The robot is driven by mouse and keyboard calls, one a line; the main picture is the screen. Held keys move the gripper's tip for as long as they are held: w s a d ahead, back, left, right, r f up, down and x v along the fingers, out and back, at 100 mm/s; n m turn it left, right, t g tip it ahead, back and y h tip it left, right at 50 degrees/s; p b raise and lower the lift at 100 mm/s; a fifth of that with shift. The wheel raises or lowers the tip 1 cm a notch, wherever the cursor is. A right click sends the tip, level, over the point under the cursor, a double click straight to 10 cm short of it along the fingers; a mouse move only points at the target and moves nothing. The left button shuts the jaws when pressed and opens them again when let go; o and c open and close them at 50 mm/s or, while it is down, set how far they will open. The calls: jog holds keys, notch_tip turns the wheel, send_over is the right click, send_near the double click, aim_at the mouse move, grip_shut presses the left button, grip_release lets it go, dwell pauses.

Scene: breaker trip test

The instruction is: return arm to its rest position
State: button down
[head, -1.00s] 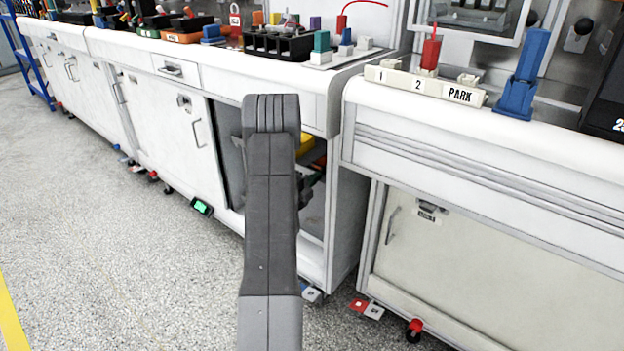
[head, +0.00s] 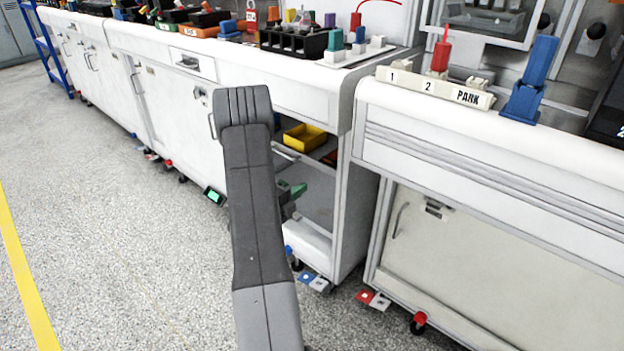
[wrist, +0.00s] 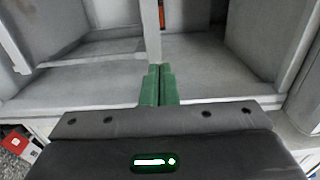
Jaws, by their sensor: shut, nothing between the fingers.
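My arm (head: 255,200) rises through the middle of the head view, in front of the open bay of the white bench. My gripper (head: 298,190) shows there only as a small green tip to the right of the arm; the arm hides the rest. In the wrist view my gripper (wrist: 159,72) has its two green fingers together, with nothing between them. The fingers point at the pale grey inside of a cabinet, with a white upright post (wrist: 151,30) just beyond the tips. Whether they touch it, I cannot tell.
A yellow bin (head: 305,138) sits on a shelf in the open bay. The right bench carries a strip marked 1, 2 and PARK (head: 436,88), a red plug (head: 441,55) and a blue block (head: 530,85). Grey floor (head: 110,240) is clear at left, with a yellow line (head: 25,275).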

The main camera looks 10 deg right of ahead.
aim_at(331, 169)
jog(key=shift+v, duration=0.95)
jog(key=b+x, duration=0.2)
jog(key=x, duration=1.2)
jog(key=shift+b, duration=0.35)
jog(key=shift+a+f, duration=0.1)
